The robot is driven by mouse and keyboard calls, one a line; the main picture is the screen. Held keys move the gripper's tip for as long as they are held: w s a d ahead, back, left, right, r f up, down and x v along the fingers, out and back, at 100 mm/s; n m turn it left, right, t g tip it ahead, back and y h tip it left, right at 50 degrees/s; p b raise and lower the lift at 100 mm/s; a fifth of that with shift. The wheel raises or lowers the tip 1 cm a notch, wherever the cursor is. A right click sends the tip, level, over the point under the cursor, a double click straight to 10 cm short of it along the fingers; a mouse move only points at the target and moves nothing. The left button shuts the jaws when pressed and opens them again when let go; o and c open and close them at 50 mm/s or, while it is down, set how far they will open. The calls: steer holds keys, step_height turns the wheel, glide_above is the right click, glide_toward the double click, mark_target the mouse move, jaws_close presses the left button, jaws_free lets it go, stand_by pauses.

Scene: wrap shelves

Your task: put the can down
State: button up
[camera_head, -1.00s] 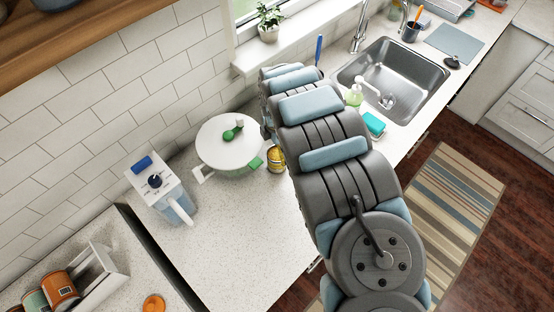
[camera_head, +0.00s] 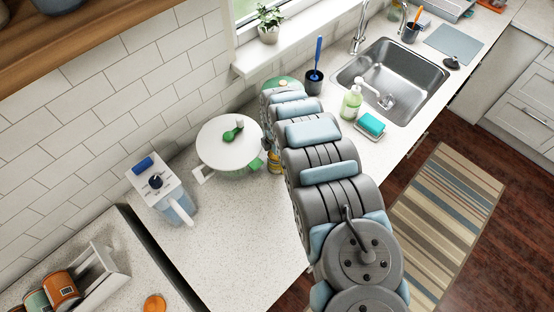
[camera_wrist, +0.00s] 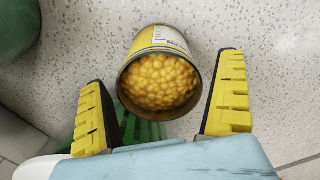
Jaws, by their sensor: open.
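The can (camera_wrist: 160,82) has a yellow label and an open top showing yellow round contents. In the wrist view it appears upright on the speckled counter. My gripper (camera_wrist: 163,70) is open, with one yellow-padded finger on each side of the can and a visible gap to each. In the head view only a sliver of the can (camera_head: 273,161) shows beside the white-lidded pot (camera_head: 218,146); my arm covers the rest and hides my gripper. A green ribbed part (camera_wrist: 145,130) lies just below the can in the wrist view.
A white and blue appliance (camera_head: 160,190) stands left of the pot. A blue-handled brush in a dark cup (camera_head: 314,83), a soap bottle (camera_head: 351,102), a teal sponge (camera_head: 371,123) and the sink (camera_head: 410,75) are to the right. The front counter (camera_head: 235,235) is clear.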

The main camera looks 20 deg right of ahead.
steer(key=shift+f, duration=0.1)
steer(key=c, duration=1.3)
steer(key=shift+o, duration=0.2)
step_height(320, 180, up, 18)
steer(key=p, duration=0.3)
steer(key=shift+p, duration=0.4)
